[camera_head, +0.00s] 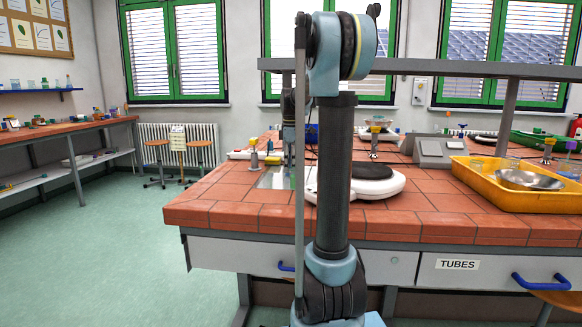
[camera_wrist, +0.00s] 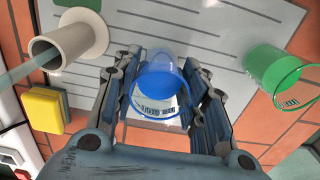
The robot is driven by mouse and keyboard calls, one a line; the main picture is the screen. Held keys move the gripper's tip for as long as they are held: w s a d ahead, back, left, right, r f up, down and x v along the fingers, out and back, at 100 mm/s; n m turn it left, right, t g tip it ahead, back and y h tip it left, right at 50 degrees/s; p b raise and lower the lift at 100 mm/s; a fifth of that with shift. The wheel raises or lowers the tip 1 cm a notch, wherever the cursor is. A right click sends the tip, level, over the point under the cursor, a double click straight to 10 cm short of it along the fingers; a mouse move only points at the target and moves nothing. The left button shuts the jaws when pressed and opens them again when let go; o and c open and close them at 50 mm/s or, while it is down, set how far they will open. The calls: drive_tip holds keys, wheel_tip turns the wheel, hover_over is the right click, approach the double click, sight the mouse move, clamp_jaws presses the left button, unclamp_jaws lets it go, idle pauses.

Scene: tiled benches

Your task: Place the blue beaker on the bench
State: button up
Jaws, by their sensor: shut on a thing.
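The blue beaker (camera_wrist: 160,83) is between the two fingers of my gripper (camera_wrist: 161,70) in the wrist view, and the fingers are shut on it. Below it lies a grey sheet with dark lines (camera_wrist: 215,45) on the tiles. I cannot tell whether the beaker touches the sheet or hangs above it. The red-tiled bench (camera_head: 240,213) is in front of me in the head view. There, my arm hides most of my gripper and the beaker.
In the wrist view, a green beaker (camera_wrist: 268,68) stands right, a pale flanged cylinder (camera_wrist: 75,40) left, and a yellow block (camera_wrist: 46,109) below it. In the head view, a round-plated white device (camera_head: 385,188) and a yellow tray (camera_head: 480,194) occupy the bench; the front left tiles are clear.

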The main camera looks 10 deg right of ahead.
drive_tip(key=o, duration=1.1)
drive_tip(key=shift+f, duration=0.1)
wheel_tip(320, 180, up, 12)
drive_tip(key=shift+r, duration=0.1)
